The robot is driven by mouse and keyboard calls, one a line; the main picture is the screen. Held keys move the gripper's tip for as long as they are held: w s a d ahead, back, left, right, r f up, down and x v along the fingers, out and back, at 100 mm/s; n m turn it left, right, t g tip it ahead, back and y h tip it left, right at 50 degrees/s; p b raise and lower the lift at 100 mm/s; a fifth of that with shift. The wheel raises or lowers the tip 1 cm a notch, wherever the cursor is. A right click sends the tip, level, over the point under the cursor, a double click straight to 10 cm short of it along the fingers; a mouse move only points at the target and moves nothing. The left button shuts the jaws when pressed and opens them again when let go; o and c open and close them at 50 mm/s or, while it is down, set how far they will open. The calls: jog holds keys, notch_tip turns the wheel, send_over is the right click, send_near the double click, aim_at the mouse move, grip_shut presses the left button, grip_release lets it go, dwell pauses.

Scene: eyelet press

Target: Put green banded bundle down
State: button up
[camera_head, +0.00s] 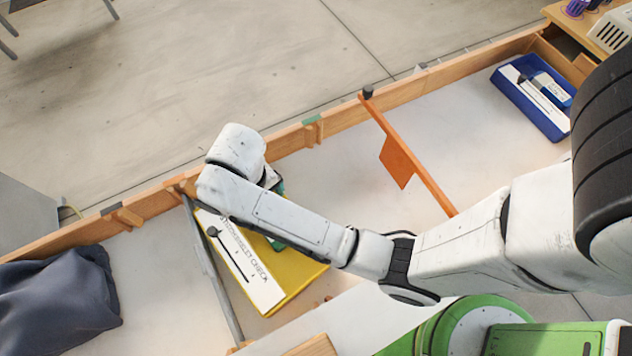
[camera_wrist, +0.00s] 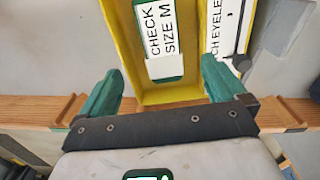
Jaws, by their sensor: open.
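A yellow tray (camera_head: 300,285) lies on the pale bench below my forearm; it also shows in the wrist view (camera_wrist: 190,95). In the wrist view a green piece with a white label reading "CHECK SIZE M" (camera_wrist: 165,66), seemingly the green banded bundle, lies inside the tray near its close wall. In the head view only a bit of green (camera_head: 275,243) shows beside my forearm. My gripper (camera_wrist: 161,70) is open, with its green fingers apart on either side of the tray's near end. Nothing shows held between them. In the head view my arm hides most of the gripper.
A white strip with lettering (camera_head: 240,262) lies along the tray's left. A grey bar (camera_head: 212,275) and dark cloth (camera_head: 60,300) are further left. An orange divider with a flag (camera_head: 397,162) and a blue tray (camera_head: 520,105) stand right. A wooden rail (camera_head: 285,140) edges the bench.

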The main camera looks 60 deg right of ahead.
jog(key=s+d+n, duration=0.2)
jog(key=s+d, duration=0.1)
jog(key=s, duration=0.5)
jog(key=s+d+n+t, duration=0.1)
jog(key=s+d, duration=0.2)
jog(key=s, duration=0.5)
jog(key=shift+s+d+r+n, duration=0.25)
jog(key=shift+r+n, duration=0.05)
jog(key=shift+n, duration=0.1)
